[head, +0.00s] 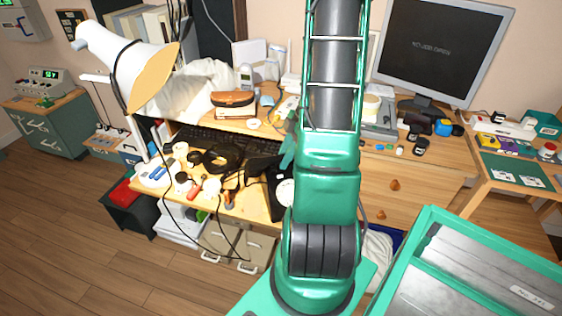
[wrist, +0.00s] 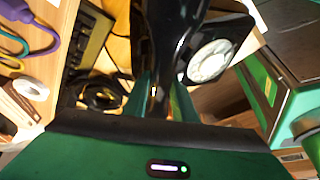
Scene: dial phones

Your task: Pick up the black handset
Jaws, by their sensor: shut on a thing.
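The glossy black handset (wrist: 166,40) fills the upper middle of the wrist view and runs down between the two green fingers of my gripper (wrist: 161,84). My gripper is shut on it. The black phone body with its round white dial (wrist: 210,61) is just right of the handset. In the head view the dial (head: 286,191) shows at the desk's front edge, partly behind my arm. My gripper (head: 288,152) shows there just left of my arm. I cannot tell whether the handset touches the phone body.
The wooden desk (head: 240,205) is crowded. A keyboard (head: 205,137), black coiled cable (head: 222,158) and small jars lie left of the phone. A white lamp (head: 125,65) leans over the left side. A monitor (head: 445,45) stands at right. A green-rimmed metal tray (head: 430,285) is at lower right.

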